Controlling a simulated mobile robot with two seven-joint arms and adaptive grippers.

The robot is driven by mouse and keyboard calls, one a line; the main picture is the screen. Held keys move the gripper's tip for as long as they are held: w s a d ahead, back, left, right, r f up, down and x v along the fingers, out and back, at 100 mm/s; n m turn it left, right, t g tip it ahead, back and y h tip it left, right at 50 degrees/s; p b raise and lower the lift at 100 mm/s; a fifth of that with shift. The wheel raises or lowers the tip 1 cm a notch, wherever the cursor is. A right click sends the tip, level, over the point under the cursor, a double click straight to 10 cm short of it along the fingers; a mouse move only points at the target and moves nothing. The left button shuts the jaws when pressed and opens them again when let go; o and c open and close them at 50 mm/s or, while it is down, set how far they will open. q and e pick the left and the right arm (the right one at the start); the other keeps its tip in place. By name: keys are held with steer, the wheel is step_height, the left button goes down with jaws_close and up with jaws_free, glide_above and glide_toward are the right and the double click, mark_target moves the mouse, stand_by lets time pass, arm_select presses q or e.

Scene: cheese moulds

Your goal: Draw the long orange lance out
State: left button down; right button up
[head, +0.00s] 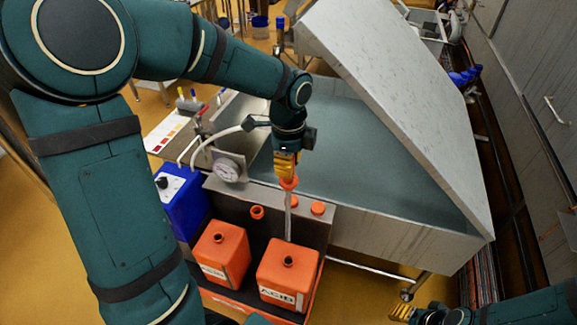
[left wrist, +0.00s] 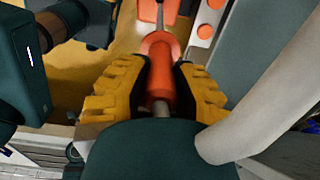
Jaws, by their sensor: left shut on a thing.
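The lance has an orange grip and flange (head: 289,183) and a thin grey metal rod (head: 288,218) pointing down. My left gripper (head: 287,165) is shut on the orange grip. In the left wrist view the yellow fingers (left wrist: 160,88) close on both sides of the orange grip (left wrist: 160,70), and the rod runs away beyond the flange.
A second orange canister (head: 222,250) stands to the left, beside a blue box (head: 183,200). Orange caps (head: 317,208) sit on the grey panel behind. A large grey vat with a tilted lid (head: 400,100) stands behind.

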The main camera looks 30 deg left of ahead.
arm_select(q)
steer(key=shift+r, duration=3.4)
